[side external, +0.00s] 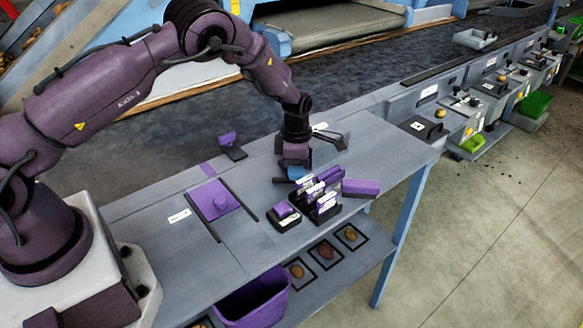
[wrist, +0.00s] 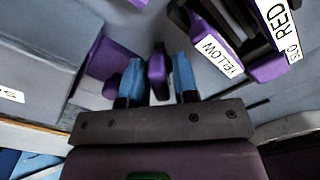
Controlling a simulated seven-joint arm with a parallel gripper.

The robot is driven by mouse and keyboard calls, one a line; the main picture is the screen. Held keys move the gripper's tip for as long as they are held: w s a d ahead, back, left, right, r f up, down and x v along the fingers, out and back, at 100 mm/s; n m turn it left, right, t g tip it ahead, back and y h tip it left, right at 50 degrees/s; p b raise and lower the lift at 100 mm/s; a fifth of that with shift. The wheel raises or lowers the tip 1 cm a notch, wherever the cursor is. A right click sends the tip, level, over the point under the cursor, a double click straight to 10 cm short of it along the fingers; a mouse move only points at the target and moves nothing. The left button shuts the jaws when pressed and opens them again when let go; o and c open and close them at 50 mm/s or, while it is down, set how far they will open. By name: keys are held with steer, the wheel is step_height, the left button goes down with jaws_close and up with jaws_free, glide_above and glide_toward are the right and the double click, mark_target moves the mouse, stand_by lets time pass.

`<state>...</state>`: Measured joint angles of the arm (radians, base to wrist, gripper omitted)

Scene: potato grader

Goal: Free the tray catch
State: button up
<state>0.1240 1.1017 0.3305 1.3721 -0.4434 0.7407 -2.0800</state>
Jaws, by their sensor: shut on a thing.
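My gripper (side external: 296,173) is low over the bench, just left of a rack of labelled purple pieces. In the wrist view its blue fingers (wrist: 158,64) are closed on a small rounded purple piece (wrist: 157,77). In the side view that piece is hidden by the gripper. A purple square plate with a round knob (side external: 219,202) lies in a dark-railed bay on the bench, left of the gripper. I cannot tell for sure which part is the tray catch.
The labelled rack (side external: 322,197) stands close right of my gripper, with a YELLOW label (wrist: 219,55) in the wrist view. A purple block on a dark base (side external: 286,213) is in front. A purple block (side external: 361,187) lies right. A purple bin (side external: 252,297) is below.

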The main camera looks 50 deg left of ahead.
steer(key=o, duration=0.3)
steer(key=shift+r, duration=0.15)
steer(key=shift+r, duration=2.35)
steer(key=shift+a, duration=0.1)
